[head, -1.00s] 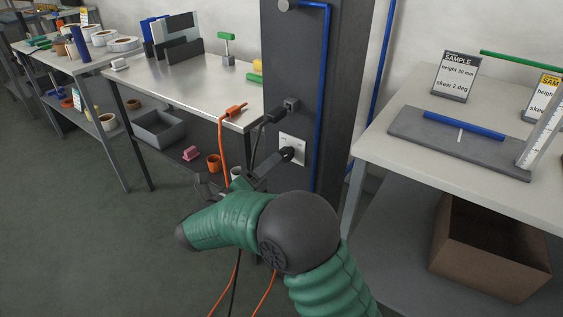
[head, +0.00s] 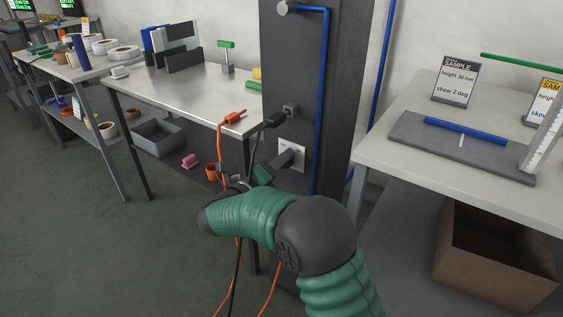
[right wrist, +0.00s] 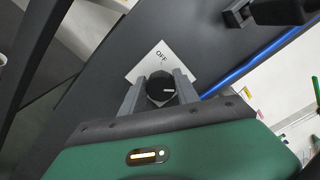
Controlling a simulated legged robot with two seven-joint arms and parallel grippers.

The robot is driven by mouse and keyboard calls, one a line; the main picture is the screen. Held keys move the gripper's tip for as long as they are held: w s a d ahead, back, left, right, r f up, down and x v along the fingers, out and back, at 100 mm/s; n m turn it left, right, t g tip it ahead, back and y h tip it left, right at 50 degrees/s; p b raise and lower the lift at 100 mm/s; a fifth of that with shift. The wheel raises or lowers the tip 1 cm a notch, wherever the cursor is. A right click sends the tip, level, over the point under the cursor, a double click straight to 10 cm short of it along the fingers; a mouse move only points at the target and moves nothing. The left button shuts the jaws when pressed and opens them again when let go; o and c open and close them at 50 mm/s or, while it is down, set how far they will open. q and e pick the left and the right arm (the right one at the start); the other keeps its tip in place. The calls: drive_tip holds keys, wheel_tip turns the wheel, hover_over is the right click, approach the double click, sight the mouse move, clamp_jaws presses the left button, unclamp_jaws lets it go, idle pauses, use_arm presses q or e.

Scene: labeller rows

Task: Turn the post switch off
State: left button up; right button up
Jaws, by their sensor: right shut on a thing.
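The post switch is a black round knob (right wrist: 160,88) on a white plate (right wrist: 148,66), marked OFF, on the dark post (head: 338,90). A pale mark on the knob points toward the right of the right wrist view, not at the OFF word. In the head view the plate (head: 299,147) is partly covered by my right gripper (head: 286,160), which hides the knob. In the right wrist view my right gripper (right wrist: 160,84) has one finger on each side of the knob and is shut on it. My left gripper is not in view.
A black plug (head: 273,119) and its cable hang near the socket (head: 291,110) above the plate. An orange plug (head: 235,117) lies at the left table's edge, its cable hanging down. A blue pipe (head: 322,100) runs down the post. A table (head: 400,170) stands right.

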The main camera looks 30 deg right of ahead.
clamp_jaws()
drive_tip(key=shift+n+p, duration=1.1)
drive_tip(key=shift+p, duration=0.15)
drive_tip(key=shift+s+f+n+p, duration=0.1)
drive_tip(key=shift+f+n+p, duration=0.05)
drive_tip(key=shift+n+p, duration=2.6)
drive_tip(key=shift+w+f+n+p, duration=0.1)
drive_tip(key=shift+f+n+p, duration=0.1)
drive_tip(key=shift+n+p, duration=2.55)
drive_tip(key=shift+s+f+n+p, duration=0.1)
drive_tip(key=shift+f+n+p, duration=0.05)
drive_tip(key=shift+n+p, duration=2.6)
drive_tip(key=shift+f, duration=0.1)
